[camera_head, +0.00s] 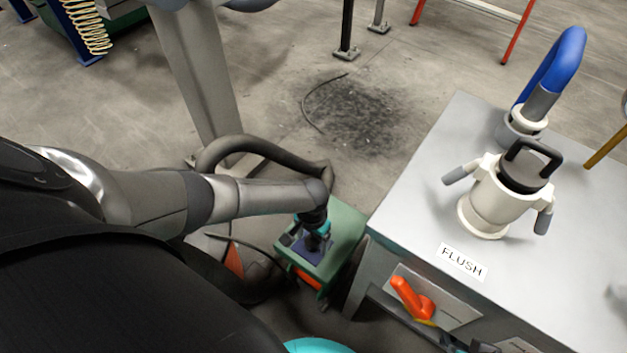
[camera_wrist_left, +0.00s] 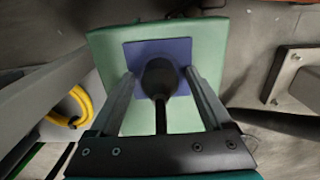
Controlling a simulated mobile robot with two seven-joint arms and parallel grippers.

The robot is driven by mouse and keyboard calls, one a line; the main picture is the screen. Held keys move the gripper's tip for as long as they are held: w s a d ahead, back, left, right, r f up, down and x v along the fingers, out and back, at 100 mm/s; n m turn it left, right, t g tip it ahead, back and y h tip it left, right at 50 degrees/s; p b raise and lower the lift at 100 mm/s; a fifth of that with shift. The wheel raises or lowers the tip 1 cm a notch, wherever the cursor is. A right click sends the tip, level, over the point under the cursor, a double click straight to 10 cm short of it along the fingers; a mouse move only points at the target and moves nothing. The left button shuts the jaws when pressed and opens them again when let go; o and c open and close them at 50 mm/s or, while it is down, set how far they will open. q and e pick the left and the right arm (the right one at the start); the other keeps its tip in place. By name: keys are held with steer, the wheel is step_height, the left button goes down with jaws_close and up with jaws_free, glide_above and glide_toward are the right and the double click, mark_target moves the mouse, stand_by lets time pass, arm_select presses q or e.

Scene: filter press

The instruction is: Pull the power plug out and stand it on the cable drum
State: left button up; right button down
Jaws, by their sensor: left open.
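The black power plug (camera_wrist_left: 159,75) shows in the left wrist view as a round dark body with a cable running toward the gripper. It sits at the blue square panel (camera_wrist_left: 180,50) on top of a green box (camera_wrist_left: 110,50). My left gripper (camera_head: 315,240) is open above this green box (camera_head: 346,226) in the head view. In the wrist view its two fingers stand on either side of the plug, with gaps between. The head view mostly hides the plug behind the gripper. I cannot make out the cable drum for certain. My right gripper is not visible.
A grey cabinet (camera_head: 420,190) labelled FLUSH stands right of the green box, carrying a white canister (camera_head: 495,200) and a blue hose (camera_head: 560,60). Its front has an orange handle (camera_head: 412,299). A thick dark hose (camera_head: 250,150) lies behind my forearm. A yellow coil (camera_wrist_left: 75,105) hangs left.

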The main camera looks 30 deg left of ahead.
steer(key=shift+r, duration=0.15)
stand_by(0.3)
arm_select(q)
jaws_close()
stand_by(0.6)
stand_by(0.4)
steer(key=shift+r+p, duration=0.2)
steer(key=shift+p, duration=0.1)
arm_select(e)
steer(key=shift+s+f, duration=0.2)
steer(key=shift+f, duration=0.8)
